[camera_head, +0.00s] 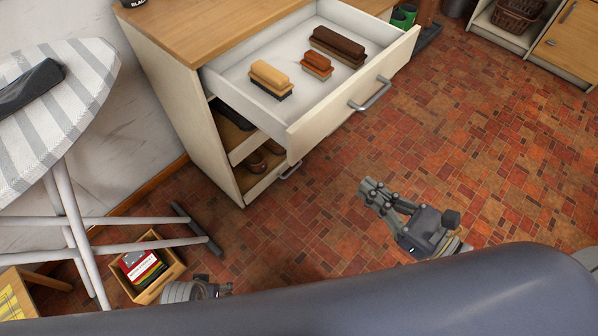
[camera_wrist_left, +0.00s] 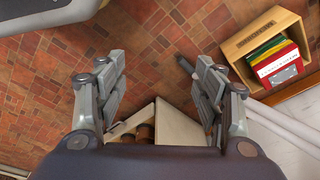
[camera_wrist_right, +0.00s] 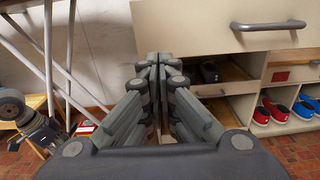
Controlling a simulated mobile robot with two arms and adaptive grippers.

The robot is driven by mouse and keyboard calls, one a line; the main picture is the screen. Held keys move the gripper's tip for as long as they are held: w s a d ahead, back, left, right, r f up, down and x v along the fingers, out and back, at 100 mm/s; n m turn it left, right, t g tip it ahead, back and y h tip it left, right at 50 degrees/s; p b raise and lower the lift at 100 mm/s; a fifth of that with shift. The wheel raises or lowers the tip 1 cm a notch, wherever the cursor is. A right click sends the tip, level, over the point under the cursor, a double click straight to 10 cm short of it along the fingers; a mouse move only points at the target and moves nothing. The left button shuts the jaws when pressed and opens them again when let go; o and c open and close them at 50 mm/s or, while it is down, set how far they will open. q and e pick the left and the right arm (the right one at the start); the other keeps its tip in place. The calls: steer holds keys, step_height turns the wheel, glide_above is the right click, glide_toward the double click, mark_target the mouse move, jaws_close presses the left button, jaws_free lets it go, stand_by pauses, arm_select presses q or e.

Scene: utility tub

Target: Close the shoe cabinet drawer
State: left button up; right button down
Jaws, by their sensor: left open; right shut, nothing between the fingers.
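The shoe cabinet (camera_head: 165,95) stands at the upper left of the head view with its top drawer (camera_head: 340,110) pulled out. The drawer has a cream front and a grey bar handle (camera_head: 371,95); the handle also shows in the right wrist view (camera_wrist_right: 281,25). Several shoe brushes (camera_head: 338,46) lie in the drawer. My right gripper (camera_head: 368,190) is shut and empty, in front of and below the drawer front, apart from it. My left gripper (camera_wrist_left: 162,82) is open and empty, low at the bottom left of the head view, where its fingers are mostly hidden.
An ironing board (camera_head: 60,80) with crossed white legs stands left of the cabinet. A wooden box (camera_head: 150,290) of books or folders sits on the floor beneath it. Shoes (camera_wrist_right: 285,110) stand in the open lower shelves. The tiled floor (camera_head: 480,130) to the right is clear.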

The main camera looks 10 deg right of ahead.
steer(key=p, duration=0.3)
glide_toward(306, 145)
steer(key=x, duration=0.5)
steer(key=shift+w+a+r, duration=0.2)
steer(key=shift+w, duration=0.05)
arm_select(q)
steer(key=s+f, duration=0.4)
steer(key=f, duration=0.3)
steer(key=shift+s+a+f+g, duration=0.25)
steer(key=shift+s+a+g, duration=0.05)
arm_select(e)
steer(key=shift+w+a+f, duration=0.1)
steer(key=shift+w+a, duration=0.35)
steer(key=shift+w, duration=0.1)
